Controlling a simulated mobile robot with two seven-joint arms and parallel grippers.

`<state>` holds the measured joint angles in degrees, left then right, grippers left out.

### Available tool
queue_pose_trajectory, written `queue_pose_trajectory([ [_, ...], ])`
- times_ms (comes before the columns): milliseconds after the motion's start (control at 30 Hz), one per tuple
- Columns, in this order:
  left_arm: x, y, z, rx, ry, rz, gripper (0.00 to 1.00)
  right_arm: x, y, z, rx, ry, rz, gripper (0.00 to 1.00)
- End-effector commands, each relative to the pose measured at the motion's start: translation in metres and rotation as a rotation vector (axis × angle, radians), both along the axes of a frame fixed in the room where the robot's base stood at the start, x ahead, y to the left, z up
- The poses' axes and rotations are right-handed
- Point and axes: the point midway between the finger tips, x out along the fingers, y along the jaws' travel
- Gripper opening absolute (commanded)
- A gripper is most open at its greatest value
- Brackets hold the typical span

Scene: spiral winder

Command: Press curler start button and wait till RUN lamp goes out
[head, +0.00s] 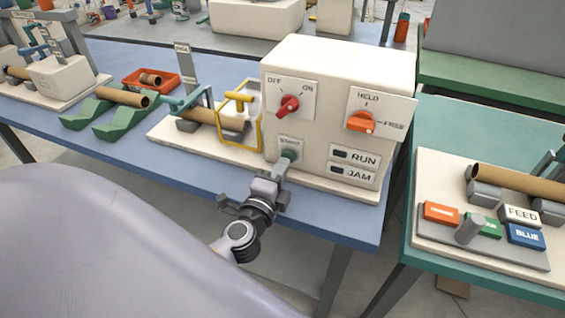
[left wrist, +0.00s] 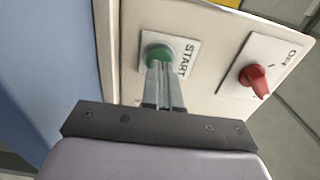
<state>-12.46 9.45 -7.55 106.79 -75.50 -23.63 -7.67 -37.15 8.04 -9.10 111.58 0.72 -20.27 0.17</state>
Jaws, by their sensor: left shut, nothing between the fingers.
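The curler (head: 340,70) is a cream box on a blue table. Its green start button (head: 290,155) is low on the front face, and it also shows in the left wrist view (left wrist: 157,54) beside the START label. My left gripper (head: 286,163) is shut and empty, with its fingertips at the button; they appear to touch it. How far the button is pushed in cannot be told. The RUN lamp (head: 341,154) looks dark, above the dark JAM lamp (head: 338,170). My right gripper is not in view.
A red OFF/ON knob (head: 288,106) and an orange HELD/FREE knob (head: 361,121) sit above the button. A yellow guard frame (head: 257,133) stands left of the box. A green table (head: 455,140) with coloured buttons is at the right.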

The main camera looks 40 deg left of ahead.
Motion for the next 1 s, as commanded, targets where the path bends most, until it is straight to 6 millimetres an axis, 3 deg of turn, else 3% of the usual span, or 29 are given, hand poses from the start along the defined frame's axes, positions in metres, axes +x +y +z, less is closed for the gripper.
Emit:
queue_pose_trajectory([
  [1000, 0.028, 0.007, 0.002, 0.000, -0.005, 0.000, 0.00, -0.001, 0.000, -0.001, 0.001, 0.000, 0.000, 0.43],
])
